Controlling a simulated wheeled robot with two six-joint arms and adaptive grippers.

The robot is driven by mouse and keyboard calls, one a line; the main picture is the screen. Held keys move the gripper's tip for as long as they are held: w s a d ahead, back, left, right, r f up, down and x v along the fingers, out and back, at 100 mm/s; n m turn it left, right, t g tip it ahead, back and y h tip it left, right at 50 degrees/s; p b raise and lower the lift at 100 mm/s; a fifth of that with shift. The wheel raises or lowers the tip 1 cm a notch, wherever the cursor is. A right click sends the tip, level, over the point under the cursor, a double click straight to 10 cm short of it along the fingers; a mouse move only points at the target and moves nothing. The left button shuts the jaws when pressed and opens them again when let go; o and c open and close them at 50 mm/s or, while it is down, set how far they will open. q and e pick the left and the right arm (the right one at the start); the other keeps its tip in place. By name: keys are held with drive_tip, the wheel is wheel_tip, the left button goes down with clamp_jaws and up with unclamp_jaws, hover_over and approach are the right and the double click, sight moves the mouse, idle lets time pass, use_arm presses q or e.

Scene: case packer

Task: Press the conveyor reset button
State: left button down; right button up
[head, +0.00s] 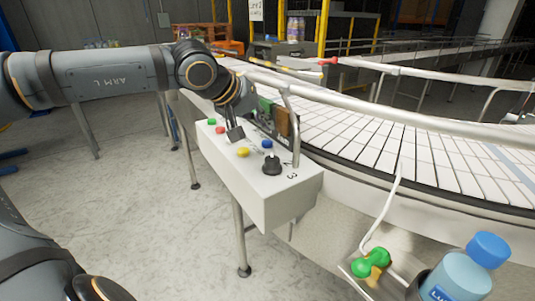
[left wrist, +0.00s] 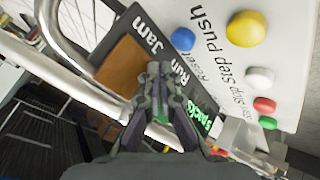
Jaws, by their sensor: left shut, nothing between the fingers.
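The white control box (head: 255,195) stands on legs beside the conveyor. On its top are a green button (head: 211,121), a red button (head: 220,130), a yellow button (head: 243,152), a blue button (head: 267,143) and a black knob (head: 271,165). The left wrist view shows the blue button (left wrist: 183,39), yellow button (left wrist: 246,28) and a white button (left wrist: 260,78). A "Reset" label lies near the blue button. My left gripper (head: 235,135) is shut and empty over the box top. In the left wrist view its fingertips (left wrist: 160,70) point toward the display panel, apart from the blue button.
A small panel (left wrist: 125,62) with an orange-brown patch and "Jam" and "Run" lettering stands behind the buttons. A metal rail (head: 295,125) curves down by the box. The white conveyor (head: 390,140) runs behind. A blue-capped bottle (head: 465,275) is at lower right.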

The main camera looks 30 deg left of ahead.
sight(267, 143)
use_arm(q)
drive_tip(key=shift+f, duration=0.7)
use_arm(e)
drive_tip(key=shift+a+f, duration=0.15)
drive_tip(key=shift+f, duration=0.4)
use_arm(q)
drive_tip(key=shift+r, duration=0.1)
use_arm(e)
drive_tip(key=shift+a, duration=0.2)
drive_tip(key=shift+d, duration=0.3)
use_arm(q)
drive_tip(key=shift+f+b, duration=0.2)
drive_tip(key=shift+b, duration=0.1)
use_arm(e)
drive_tip(key=shift+f, duration=0.1)
use_arm(q)
drive_tip(key=shift+f, duration=0.25)
use_arm(e)
drive_tip(key=shift+f, duration=0.2)
use_arm(q)
drive_tip(key=shift+f, duration=0.1)
use_arm(e)
drive_tip(key=shift+a+f, duration=0.1)
drive_tip(key=shift+a, duration=0.1)
